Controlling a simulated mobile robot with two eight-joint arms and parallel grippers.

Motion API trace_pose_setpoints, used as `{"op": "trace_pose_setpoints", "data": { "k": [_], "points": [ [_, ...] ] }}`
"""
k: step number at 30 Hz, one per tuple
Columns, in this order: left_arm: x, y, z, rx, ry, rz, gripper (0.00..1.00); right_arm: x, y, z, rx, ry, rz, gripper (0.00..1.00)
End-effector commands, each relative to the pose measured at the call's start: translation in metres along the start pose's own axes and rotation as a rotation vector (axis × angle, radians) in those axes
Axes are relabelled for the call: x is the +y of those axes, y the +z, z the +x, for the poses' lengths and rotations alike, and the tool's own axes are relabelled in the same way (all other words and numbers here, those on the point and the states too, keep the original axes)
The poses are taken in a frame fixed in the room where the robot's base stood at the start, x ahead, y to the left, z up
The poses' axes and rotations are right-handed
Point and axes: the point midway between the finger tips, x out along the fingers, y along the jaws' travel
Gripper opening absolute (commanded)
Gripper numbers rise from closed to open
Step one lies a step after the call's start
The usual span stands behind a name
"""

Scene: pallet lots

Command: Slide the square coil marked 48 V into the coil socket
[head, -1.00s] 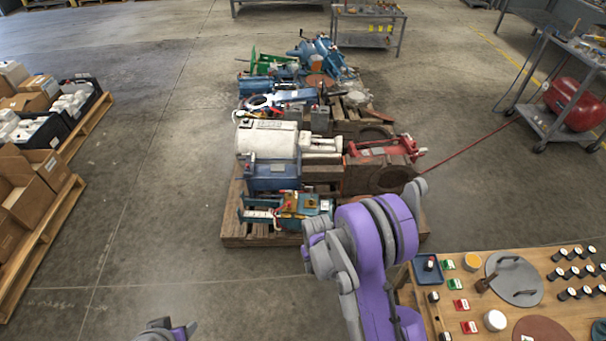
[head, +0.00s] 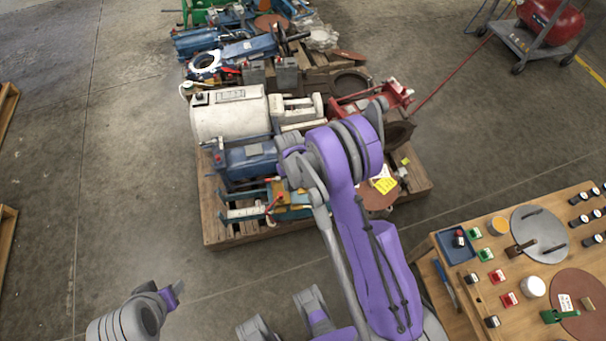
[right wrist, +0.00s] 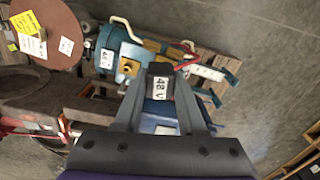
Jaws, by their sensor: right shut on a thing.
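My right gripper (right wrist: 158,98) is shut on a small dark square coil (right wrist: 160,70) with a white label reading 48 V. Just beyond it in the right wrist view is a teal unit (right wrist: 106,38) with brass-yellow parts (right wrist: 130,68) and its own white 48 V label (right wrist: 108,58). The coil looks apart from the brass part; I cannot tell for certain which opening is the coil socket. In the head view the teal and yellow unit (head: 290,212) is partly behind my right arm, which hides the coil. My left gripper (head: 176,290) is at the lower left, its jaws unclear.
A brown disc (right wrist: 52,30) lies close by.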

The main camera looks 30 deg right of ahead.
Motion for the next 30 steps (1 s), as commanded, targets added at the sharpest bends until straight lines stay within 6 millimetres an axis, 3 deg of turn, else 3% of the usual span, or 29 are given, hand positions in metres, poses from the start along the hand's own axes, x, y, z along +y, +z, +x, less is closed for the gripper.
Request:
{"op": "trace_pose_setpoints", "data": {
  "k": [1, 3, 9, 12, 17, 30],
  "points": [
    [0.000, 0.016, 0.029, -0.011, 0.000, 0.000, 0.50, 0.013, -0.010, 0.031, -0.003, 0.001, 0.022, 0.00],
    [0.000, 0.027, 0.052, -0.019, 0.000, 0.000, 0.50, 0.029, -0.026, 0.051, -0.001, 0.002, 0.049, 0.00],
    [0.000, 0.050, 0.109, -0.040, 0.000, 0.000, 0.50, 0.069, -0.064, 0.100, 0.001, 0.002, 0.111, 0.00],
    [0.000, 0.056, 0.127, -0.046, 0.000, 0.000, 0.50, 0.083, -0.076, 0.113, 0.003, 0.004, 0.131, 0.00],
    [0.000, 0.059, 0.138, -0.050, 0.000, 0.000, 0.50, 0.094, -0.086, 0.120, 0.006, 0.004, 0.146, 0.00],
    [0.000, 0.059, 0.138, -0.050, 0.000, 0.000, 0.50, 0.095, -0.087, 0.118, 0.007, 0.004, 0.148, 0.00]
  ]
}}
